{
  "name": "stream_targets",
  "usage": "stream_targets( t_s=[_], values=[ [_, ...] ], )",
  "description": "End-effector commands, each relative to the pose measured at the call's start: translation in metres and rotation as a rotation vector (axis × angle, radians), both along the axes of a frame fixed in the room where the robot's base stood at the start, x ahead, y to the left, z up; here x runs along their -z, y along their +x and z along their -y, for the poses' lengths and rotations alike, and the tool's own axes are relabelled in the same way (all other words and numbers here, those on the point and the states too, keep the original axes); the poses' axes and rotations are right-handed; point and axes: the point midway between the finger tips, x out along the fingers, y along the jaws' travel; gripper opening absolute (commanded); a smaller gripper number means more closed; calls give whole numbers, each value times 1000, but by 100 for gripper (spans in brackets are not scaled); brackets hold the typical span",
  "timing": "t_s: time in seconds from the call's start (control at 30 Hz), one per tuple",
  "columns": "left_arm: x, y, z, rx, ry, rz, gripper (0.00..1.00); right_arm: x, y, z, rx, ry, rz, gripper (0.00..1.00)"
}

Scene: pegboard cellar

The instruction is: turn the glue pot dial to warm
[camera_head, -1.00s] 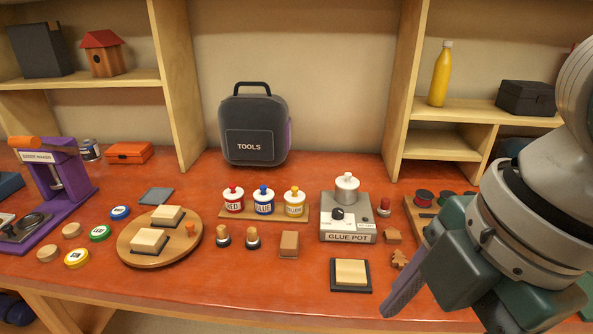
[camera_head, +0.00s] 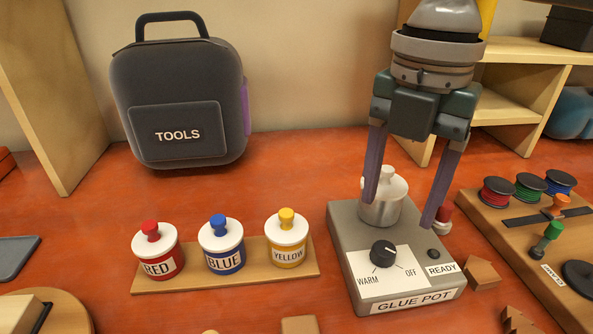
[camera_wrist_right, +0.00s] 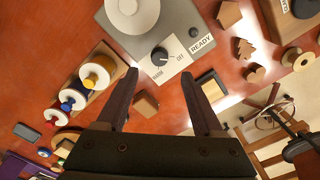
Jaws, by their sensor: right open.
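The glue pot (camera_head: 345,235) is a grey box with a white-lidded metal pot (camera_head: 381,210) at its back. Its black dial (camera_head: 383,253) sits on a white panel, with WARM printed at lower left and OFF at lower right. I cannot clearly tell which label the dial's pale mark points to. My right gripper (camera_head: 400,212) is open and empty, pointing down above the box, and in the head view its fingers overlap the pot. In the right wrist view the dial (camera_wrist_right: 160,55) shows just beyond and between the fingertips (camera_wrist_right: 162,73). My left gripper is not in view.
Red (camera_head: 157,257), blue (camera_head: 222,250) and yellow (camera_head: 287,245) jars stand on a wooden strip to the left. A READY label and small dark button (camera_head: 433,254) are right of the dial. A board with spools (camera_head: 498,192) lies to the right. A tool case (camera_head: 180,95) stands behind.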

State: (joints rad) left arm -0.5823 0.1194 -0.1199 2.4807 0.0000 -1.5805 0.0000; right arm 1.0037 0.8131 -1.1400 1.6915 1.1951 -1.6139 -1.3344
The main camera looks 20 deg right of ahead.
Motion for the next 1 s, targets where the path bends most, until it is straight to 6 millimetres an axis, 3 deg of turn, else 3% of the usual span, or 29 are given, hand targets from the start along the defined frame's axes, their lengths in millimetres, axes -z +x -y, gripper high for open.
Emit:
stream_targets(
  t_s=[0.1, 0.33, 0.73, 1.0],
  values=[
    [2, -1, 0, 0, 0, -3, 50, 25, -1, -1, 1, 0, -4, 68],
    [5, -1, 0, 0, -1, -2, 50, 62, -1, -1, 1, -1, -3, 68],
    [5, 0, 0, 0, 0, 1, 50, 73, 0, 0, 0, -1, 1, 68],
    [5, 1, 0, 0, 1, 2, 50, 73, 0, -1, 0, -1, 1, 40]
  ],
)
